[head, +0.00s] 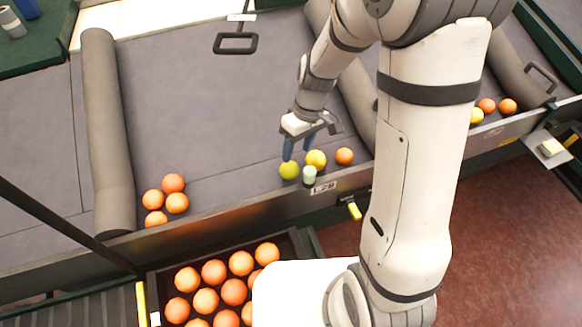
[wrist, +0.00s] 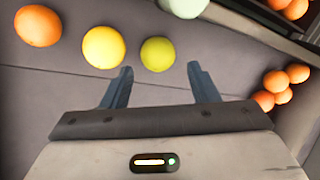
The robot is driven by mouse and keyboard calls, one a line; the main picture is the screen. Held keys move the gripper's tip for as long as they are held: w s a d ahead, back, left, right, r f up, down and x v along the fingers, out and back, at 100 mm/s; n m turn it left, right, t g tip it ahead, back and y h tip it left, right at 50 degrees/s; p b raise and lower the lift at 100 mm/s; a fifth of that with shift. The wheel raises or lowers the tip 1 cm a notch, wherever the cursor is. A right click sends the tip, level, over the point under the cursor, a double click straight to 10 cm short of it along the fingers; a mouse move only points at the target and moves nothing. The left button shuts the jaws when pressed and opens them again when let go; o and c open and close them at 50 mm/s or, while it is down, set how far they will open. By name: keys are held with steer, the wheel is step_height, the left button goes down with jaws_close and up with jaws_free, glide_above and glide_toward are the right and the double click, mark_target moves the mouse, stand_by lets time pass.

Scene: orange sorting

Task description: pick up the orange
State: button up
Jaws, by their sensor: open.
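A single orange (head: 344,156) lies on the grey belt, to the right of a yellow fruit (head: 315,159) and a yellow-green fruit (head: 289,170). In the wrist view the orange (wrist: 38,26) is at the upper left, with the yellow fruit (wrist: 104,47) and the yellow-green fruit (wrist: 158,54) to its right. My gripper (head: 298,148) is open and empty above the belt, close to the yellow-green fruit. In the wrist view my gripper's fingertips (wrist: 160,70) stand apart, with the yellow-green fruit just beyond the gap. The orange is outside the fingers.
Several oranges (head: 173,183) lie at the belt's left. A crate (head: 150,285) of oranges is in front. Grey rollers (head: 108,140) bound the belt section; its middle is clear.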

mark_target(291, 164)
steer(key=shift+w+f, duration=0.15)
steer(key=shift+f, duration=0.45)
steer(key=x, duration=0.7)
steer(key=shift+w+a+f, duration=0.2)
steer(key=shift+w+a, duration=0.05)
steer(key=shift+w, duration=0.1)
steer(key=c, duration=0.6)
steer(key=shift+c, duration=0.3)
steer(key=shift+r, duration=0.1)
